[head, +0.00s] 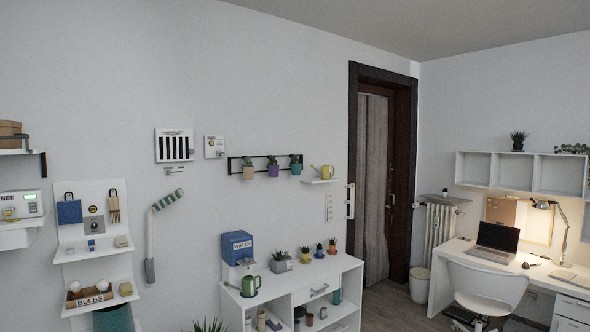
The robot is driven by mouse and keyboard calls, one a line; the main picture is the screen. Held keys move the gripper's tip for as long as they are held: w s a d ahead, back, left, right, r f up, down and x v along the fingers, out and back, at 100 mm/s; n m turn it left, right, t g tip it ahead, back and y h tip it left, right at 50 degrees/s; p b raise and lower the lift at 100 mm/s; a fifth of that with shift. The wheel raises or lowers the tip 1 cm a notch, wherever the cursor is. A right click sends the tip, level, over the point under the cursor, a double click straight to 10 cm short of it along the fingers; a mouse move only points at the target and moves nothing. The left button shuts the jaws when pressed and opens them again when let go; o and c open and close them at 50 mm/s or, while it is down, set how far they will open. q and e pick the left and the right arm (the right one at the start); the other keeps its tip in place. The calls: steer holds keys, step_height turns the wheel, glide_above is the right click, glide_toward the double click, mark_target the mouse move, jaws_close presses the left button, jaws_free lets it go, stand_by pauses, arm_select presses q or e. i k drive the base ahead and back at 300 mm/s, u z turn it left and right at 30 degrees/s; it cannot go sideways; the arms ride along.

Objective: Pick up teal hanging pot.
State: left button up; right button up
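The teal hanging pot (295,169) hangs at the right end of a black wall rail (234,165), with a small green plant in it. A purple pot (273,171) hangs in the middle of the rail and a beige pot (248,174) at its left end, each with a plant. The teal pot looks upright and nothing covers it. Neither of my grippers shows in the head view.
A small shelf (321,181) with a yellow watering can (326,171) is just right of the teal pot. Below stands a white cabinet (290,277) with a blue water box (237,246), a green can (250,286) and several potted plants. A door is to the right.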

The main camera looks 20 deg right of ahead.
mark_target(296, 167)
steer(key=z, duration=0.45)
steer(key=i, duration=0.7)
steer(key=z, duration=1.1)
steer(key=i, duration=1.7)
steer(key=z, duration=0.25)
steer(key=i, duration=1.55)
steer(key=u, duration=1.3)
steer(key=i, duration=1)
steer(key=u, duration=0.95)
